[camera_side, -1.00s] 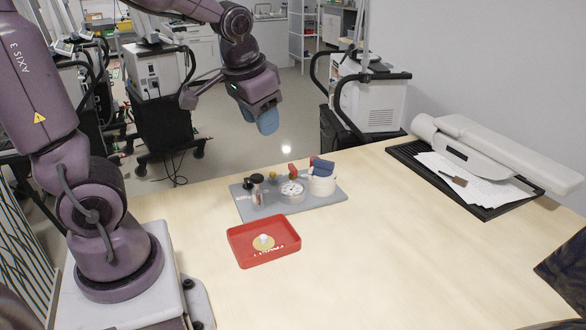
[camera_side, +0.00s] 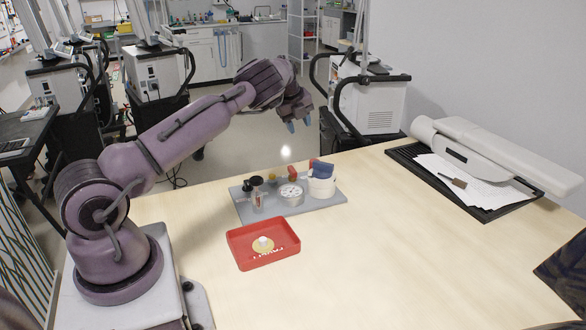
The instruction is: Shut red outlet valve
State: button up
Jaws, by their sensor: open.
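A grey board (camera_side: 318,205) on the table carries several small parts. A small red part (camera_side: 292,172), which looks like the red valve handle, stands near the back of the board, left of a white cylinder (camera_side: 322,187) with a dark blue piece (camera_side: 321,168) on top. A round white gauge (camera_side: 291,194) sits in front of the red part. The exact angle of the red part is too small to tell.
A black tray (camera_side: 492,209) with papers and a long pale grey device (camera_side: 497,150) occupies the right. The table between is clear.

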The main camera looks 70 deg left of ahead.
aim_at(293, 170)
jog(key=s+d+g+h, duration=0.2)
jog(key=s+d+g, duration=0.1)
jog(key=d, duration=0.1)
jog(key=shift+m, duration=0.3)
notch_tip(293, 170, down, 12)
jog(key=shift+s+a+f, duration=0.1)
jog(key=shift+s+f, duration=0.05)
jog(key=shift+c, duration=0.4)
grip_shut()
